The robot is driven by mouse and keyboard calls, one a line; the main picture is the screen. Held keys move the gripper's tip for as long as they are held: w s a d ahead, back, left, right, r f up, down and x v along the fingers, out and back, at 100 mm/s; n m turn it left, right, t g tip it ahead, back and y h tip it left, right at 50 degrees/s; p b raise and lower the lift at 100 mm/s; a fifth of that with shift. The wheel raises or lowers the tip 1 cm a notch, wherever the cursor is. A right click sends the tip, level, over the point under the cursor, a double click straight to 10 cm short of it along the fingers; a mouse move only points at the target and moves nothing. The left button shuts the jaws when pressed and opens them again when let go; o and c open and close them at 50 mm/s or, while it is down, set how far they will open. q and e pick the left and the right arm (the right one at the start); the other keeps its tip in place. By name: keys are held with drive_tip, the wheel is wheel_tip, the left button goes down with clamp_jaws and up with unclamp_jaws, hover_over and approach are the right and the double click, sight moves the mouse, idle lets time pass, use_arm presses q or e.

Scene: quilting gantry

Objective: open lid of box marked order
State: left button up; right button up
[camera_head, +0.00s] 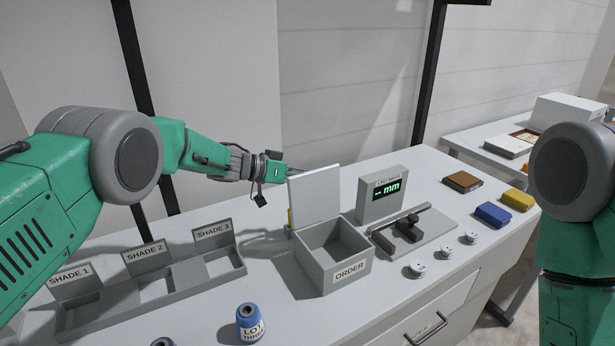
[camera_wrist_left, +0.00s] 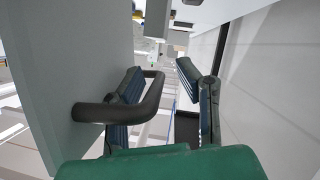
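The grey box marked ORDER (camera_head: 326,279) stands on the worktop with its inside visible and empty. Its lid (camera_head: 315,196) stands roughly upright at the back edge. The lid seems to be the grey panel (camera_wrist_left: 50,60) at left in the left wrist view, with a dark bar handle (camera_wrist_left: 149,102). My left gripper (camera_head: 284,170) is behind the lid near its upper left edge. In the left wrist view its fingers (camera_wrist_left: 165,98) are apart, one appearing to lie between handle and panel. Contact is unclear. My right arm shows at the right edge; its gripper is out of view.
A shade rack (camera_head: 160,301) is left of the box, with a blue-topped thread spool (camera_head: 249,322) in front. A display block (camera_head: 381,194) and a clamp fixture (camera_head: 412,232) stand to the right. Several white discs and coloured blocks (camera_head: 493,214) lie farther right.

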use_arm(q)
drive_tip(key=v, duration=1.2)
drive_tip(key=shift+w, duration=0.1)
